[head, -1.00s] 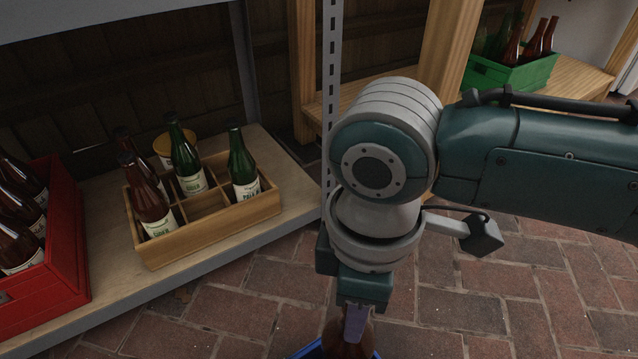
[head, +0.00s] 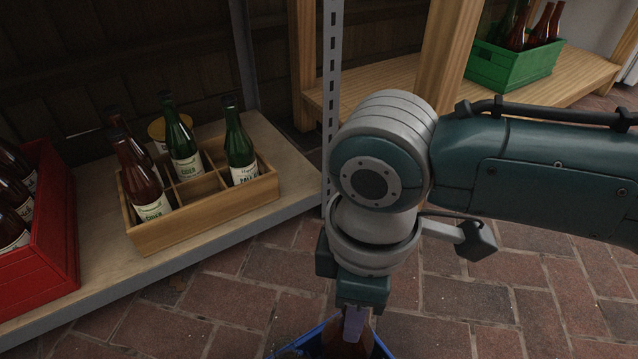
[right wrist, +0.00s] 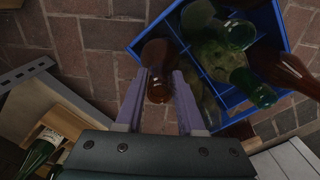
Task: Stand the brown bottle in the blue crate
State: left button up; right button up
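The brown bottle (right wrist: 157,84) is between the two fingers of my right gripper (right wrist: 160,88), which are closed against its sides. In the head view my right gripper (head: 354,322) points down, with the bottle (head: 345,344) partly hidden beneath it. The blue crate (head: 383,350) shows at the bottom edge of the head view. In the right wrist view the bottle overlaps the left corner of the blue crate (right wrist: 283,32); I cannot tell how far down it is. Green bottles (right wrist: 238,34) and another brown bottle (right wrist: 290,72) stand in the crate. My left gripper is out of view.
A wooden crate (head: 205,222) with brown and green bottles stands on the low shelf (head: 98,262), beside a red crate (head: 45,262) of brown bottles. A green crate (head: 510,68) is at the back right. A metal post (head: 333,80) rises behind my arm. Brick floor is clear at right.

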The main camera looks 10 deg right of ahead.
jog(key=o, duration=0.4)
jog(key=shift+o, duration=0.2)
notch_tip(320, 180, up, 12)
jog(key=p, duration=1)
jog(key=s+a+r+m+t+y, duration=0.1)
jog(key=s+a+r+m+y, duration=0.15)
jog(key=s+a, duration=0.3)
jog(key=s+d+r+m+t+h, duration=0.1)
jog(key=s+d+m, duration=0.2)
jog(key=d, duration=0.4)
jog(key=s+d+r+m+t+h, duration=0.1)
jog(key=s+d+m, duration=0.2)
jog(key=d+m, duration=0.2)
jog(key=d, duration=0.2)
jog(key=shift+s+d+r+t+b, duration=0.25)
jog(key=shift+s+d+t+b, duration=0.05)
jog(key=shift+s+d, duration=0.1)
